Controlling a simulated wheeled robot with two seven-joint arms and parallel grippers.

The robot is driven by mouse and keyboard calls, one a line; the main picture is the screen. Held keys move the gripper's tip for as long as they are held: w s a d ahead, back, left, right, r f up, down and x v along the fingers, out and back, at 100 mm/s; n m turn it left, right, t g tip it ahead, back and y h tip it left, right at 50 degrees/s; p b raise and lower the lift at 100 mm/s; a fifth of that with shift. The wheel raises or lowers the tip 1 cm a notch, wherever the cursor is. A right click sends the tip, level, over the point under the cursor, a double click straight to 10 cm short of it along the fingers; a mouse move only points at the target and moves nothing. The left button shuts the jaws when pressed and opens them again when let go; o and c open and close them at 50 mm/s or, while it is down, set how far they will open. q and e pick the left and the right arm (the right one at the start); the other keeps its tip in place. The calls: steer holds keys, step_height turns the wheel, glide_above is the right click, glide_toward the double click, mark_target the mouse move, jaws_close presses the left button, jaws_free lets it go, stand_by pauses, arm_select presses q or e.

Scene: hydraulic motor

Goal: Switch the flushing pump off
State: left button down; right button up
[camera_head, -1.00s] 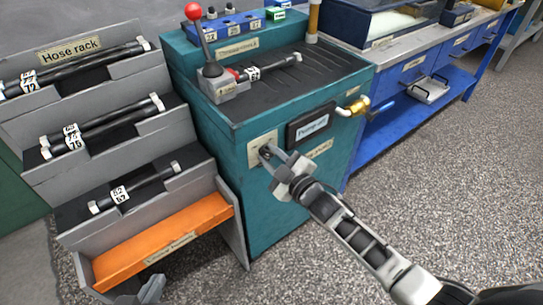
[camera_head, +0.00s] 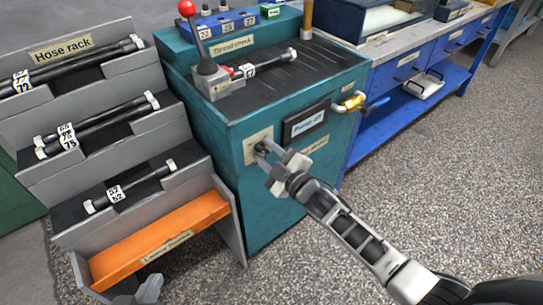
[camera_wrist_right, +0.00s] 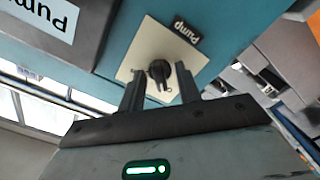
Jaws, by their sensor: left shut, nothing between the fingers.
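The pump switch is a dark rotary knob (camera_wrist_right: 159,71) on a pale plate (camera_head: 258,146) on the front of the teal cabinet. The wrist view shows a dark "Pump" label (camera_wrist_right: 187,29) by the plate. The dark-framed display (camera_head: 306,123) beside the switch appears to read "Pump off"; it is cut off in the wrist view. My right gripper (camera_head: 268,152) is open at the switch, with its fingers (camera_wrist_right: 159,82) apart on either side of the knob; contact cannot be made out. My left gripper (camera_head: 149,289) is shut and empty at the lower left, partly cut off.
The hose rack (camera_head: 62,51) with several hoses and an orange bottom tray (camera_head: 160,239) stands left of the cabinet. A red-knobbed lever (camera_head: 187,9) rises from the cabinet top. The right floor is clear.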

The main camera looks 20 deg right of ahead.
arm_select(q)
steer(key=shift+r+p, duration=0.25)
steer(key=shift+p, duration=0.45)
arm_select(e)
steer(key=v, duration=1.6)
